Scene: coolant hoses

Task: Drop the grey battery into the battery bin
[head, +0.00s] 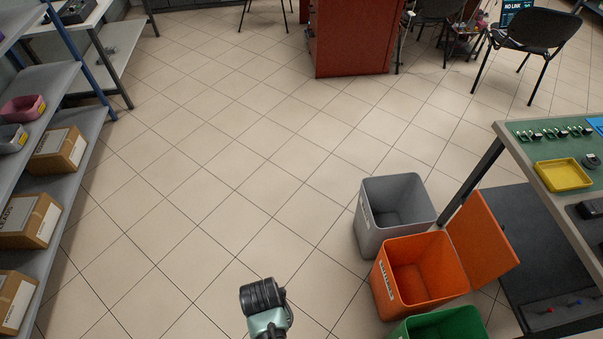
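Three open bins stand on the floor at the lower right: a grey bin (394,214), an orange bin (418,272) with its lid (481,243) swung open to the right, and a green bin (442,325) cut by the bottom edge. The visible insides of the grey and orange bins look empty. I cannot make out the grey battery. Part of my arm shows at the bottom centre, left of the bins; my gripper's fingers are not visible.
A workbench (518,152) at the right holds a yellow tray (563,175), a dark device (591,208) and small parts. Shelves (62,132) with cardboard boxes (57,150) line the left. A red-brown cabinet (350,38) and chairs stand behind. The middle floor is clear.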

